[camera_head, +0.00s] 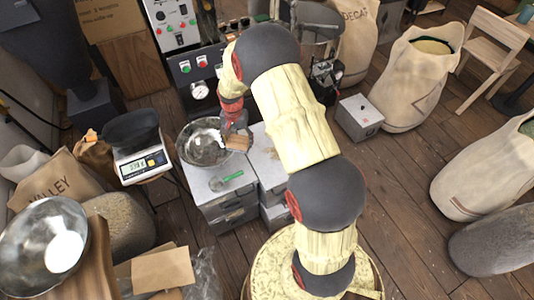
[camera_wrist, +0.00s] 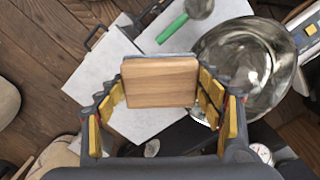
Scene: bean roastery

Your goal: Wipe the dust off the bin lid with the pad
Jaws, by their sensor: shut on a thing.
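My gripper (camera_wrist: 160,95) is shut on the pad (camera_wrist: 161,82), a square wooden block with a thin grey layer along its far edge. In the head view the pad (camera_head: 238,143) is beside the bowl, at the end of my bent arm, with my gripper (camera_head: 236,128) just above it. Pale grey bin lids lie below: one (camera_head: 207,187) at left under the bowl and scoop, another (camera_head: 266,160) at right, partly hidden by my arm. The wrist view shows a pale lid (camera_wrist: 98,72) behind the pad. I cannot tell whether the pad touches a lid, and no dust is distinct.
A shiny metal bowl (camera_head: 203,150) stands on the left bin, close to the pad. A green-handled scoop (camera_head: 228,181) lies in front of it. A scale (camera_head: 142,165) with a black pan stands to the left. The roaster's panel (camera_head: 190,68) rises behind.

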